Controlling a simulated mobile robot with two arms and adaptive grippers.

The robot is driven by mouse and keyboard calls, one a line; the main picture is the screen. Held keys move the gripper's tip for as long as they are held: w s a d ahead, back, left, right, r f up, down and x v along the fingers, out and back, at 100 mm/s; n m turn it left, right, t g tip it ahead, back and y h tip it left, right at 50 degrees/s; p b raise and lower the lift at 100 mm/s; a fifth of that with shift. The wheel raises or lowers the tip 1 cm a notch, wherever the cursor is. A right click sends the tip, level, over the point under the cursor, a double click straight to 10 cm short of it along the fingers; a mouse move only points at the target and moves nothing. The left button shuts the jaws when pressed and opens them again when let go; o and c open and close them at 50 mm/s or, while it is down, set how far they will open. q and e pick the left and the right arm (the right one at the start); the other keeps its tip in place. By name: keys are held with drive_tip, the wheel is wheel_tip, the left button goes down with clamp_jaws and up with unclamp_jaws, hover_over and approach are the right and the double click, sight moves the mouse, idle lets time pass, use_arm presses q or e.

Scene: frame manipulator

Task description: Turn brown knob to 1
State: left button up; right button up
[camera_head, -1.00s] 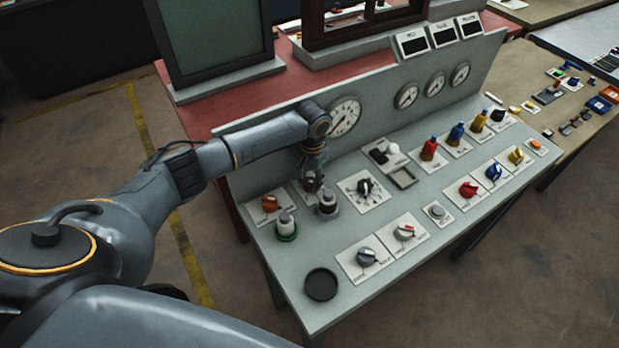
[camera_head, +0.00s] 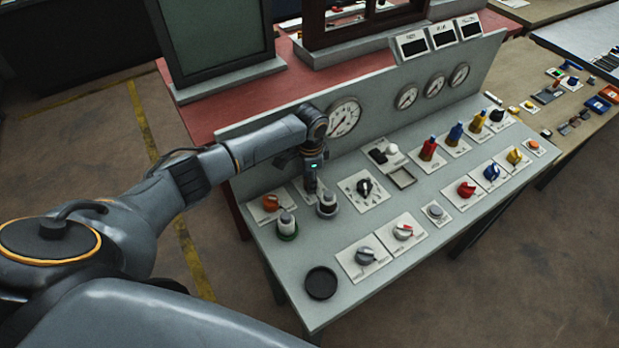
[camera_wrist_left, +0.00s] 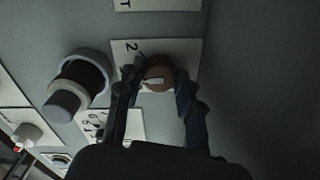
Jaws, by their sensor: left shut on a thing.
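The brown knob (camera_wrist_left: 158,76) sits on a white label plate (camera_wrist_left: 190,52) in the left wrist view, and a "2" shows on the plate beside it. A pale pointer mark shows on the knob. My left gripper (camera_wrist_left: 158,82) has its two fingers on either side of the knob, shut on it. The position "1" cannot be made out. My right gripper is not in view.
A large gauge (camera_head: 344,117) is behind.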

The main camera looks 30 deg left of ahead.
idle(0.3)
use_arm(q)
drive_tip(key=o, duration=1.2)
drive_tip(key=shift+r, duration=0.1)
drive_tip(key=r, duration=1.1)
drive_tip(key=shift+s+d+r, duration=0.15)
drive_tip(key=shift+d+r, duration=0.05)
drive_tip(key=shift+r, duration=0.2)
drive_tip(key=shift+f, duration=0.1)
